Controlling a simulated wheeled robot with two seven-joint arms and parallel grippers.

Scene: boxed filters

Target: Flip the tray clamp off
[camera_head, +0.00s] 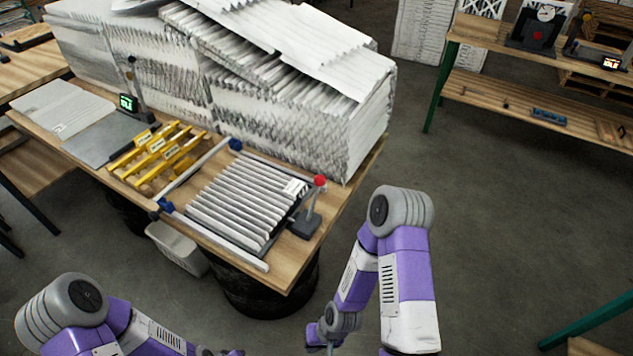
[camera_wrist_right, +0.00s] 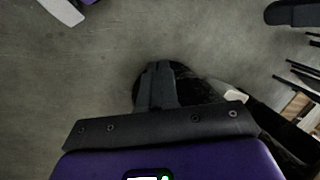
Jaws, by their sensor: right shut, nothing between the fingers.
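The tray clamp (camera_head: 305,223) stands at the right edge of a dark tray (camera_head: 234,246) on the wooden table. It has a dark base and an upright lever with a red knob (camera_head: 320,181). A white pleated filter (camera_head: 245,200) lies in the tray. My right gripper (camera_head: 331,347) hangs low at the bottom edge of the head view, well apart from the clamp. In the right wrist view its dark fingers (camera_wrist_right: 157,85) are together and empty above the floor. My left arm is at the bottom left; its gripper is mostly cut off.
A tall stack of pleated filters (camera_head: 345,125) fills the table's back. Yellow racks (camera_head: 155,150) and a small green-lit display (camera_head: 128,103) stand left of the tray. A grey bin (camera_head: 178,247) sits below the table's front.

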